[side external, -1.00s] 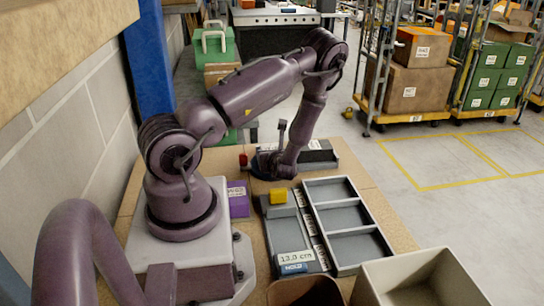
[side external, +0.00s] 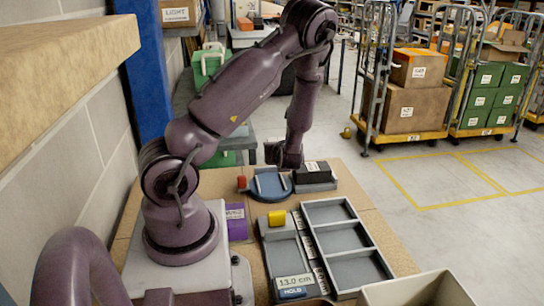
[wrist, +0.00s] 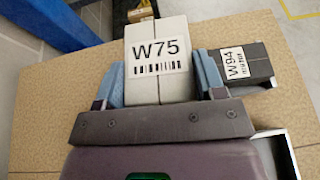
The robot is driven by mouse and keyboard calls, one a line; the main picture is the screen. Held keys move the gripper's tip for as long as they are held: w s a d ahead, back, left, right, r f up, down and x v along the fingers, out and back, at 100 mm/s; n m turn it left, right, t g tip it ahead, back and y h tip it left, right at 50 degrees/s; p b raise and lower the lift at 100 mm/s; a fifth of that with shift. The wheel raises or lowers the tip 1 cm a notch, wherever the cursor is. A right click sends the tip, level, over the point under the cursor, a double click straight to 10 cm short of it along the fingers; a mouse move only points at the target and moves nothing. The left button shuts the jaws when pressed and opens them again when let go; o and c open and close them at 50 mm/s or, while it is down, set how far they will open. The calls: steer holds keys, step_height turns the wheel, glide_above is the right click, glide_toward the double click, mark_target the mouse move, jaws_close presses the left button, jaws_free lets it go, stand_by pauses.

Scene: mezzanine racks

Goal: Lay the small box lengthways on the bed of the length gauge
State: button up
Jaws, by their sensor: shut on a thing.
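A pale grey box labelled W75 (wrist: 158,68), which I take as the small box, sits between the blue-padded fingers of my gripper (wrist: 160,84) in the wrist view. My gripper is shut on it. In the side view my gripper (side external: 284,156) is over the far part of the table, above a blue round stand (side external: 268,188); the held box cannot be made out there. The length gauge (side external: 282,252) lies nearer the camera, with a grey bed, a yellow block (side external: 277,219) at its far end and a display reading 13.0 cm (side external: 294,282). Its bed looks empty.
A dark box labelled W94 (wrist: 240,66) stands right of the held box; it also shows in the side view (side external: 313,172). A grey three-part tray (side external: 349,247) lies right of the gauge. A purple box (side external: 236,222), red block (side external: 241,182) and beige bin (side external: 420,292) are near.

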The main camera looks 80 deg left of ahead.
steer(key=w+d+f+m+t, duration=0.15)
steer(key=w+d, duration=0.25)
steer(key=d, duration=0.5)
steer(key=w+d+m+t, duration=0.2)
steer(key=w+d, duration=0.2)
steer(key=d, duration=0.5)
steer(key=s+d+n+g, duration=0.4)
steer(key=s+d+g, duration=0.1)
steer(key=s+d, duration=0.6)
steer(key=shift+t, duration=0.25)
steer(key=shift+s+a+f, duration=0.1)
steer(key=shift+a+f, duration=0.1)
steer(key=shift+f, duration=0.8)
steer(key=shift+s+a+f, duration=0.1)
steer(key=shift+a+f, duration=0.15)
steer(key=shift+f, duration=0.7)
steer(key=shift+s+a+f, duration=0.1)
steer(key=shift+a+f, duration=0.1)
steer(key=shift+f, duration=0.8)
steer(key=o, duration=1)
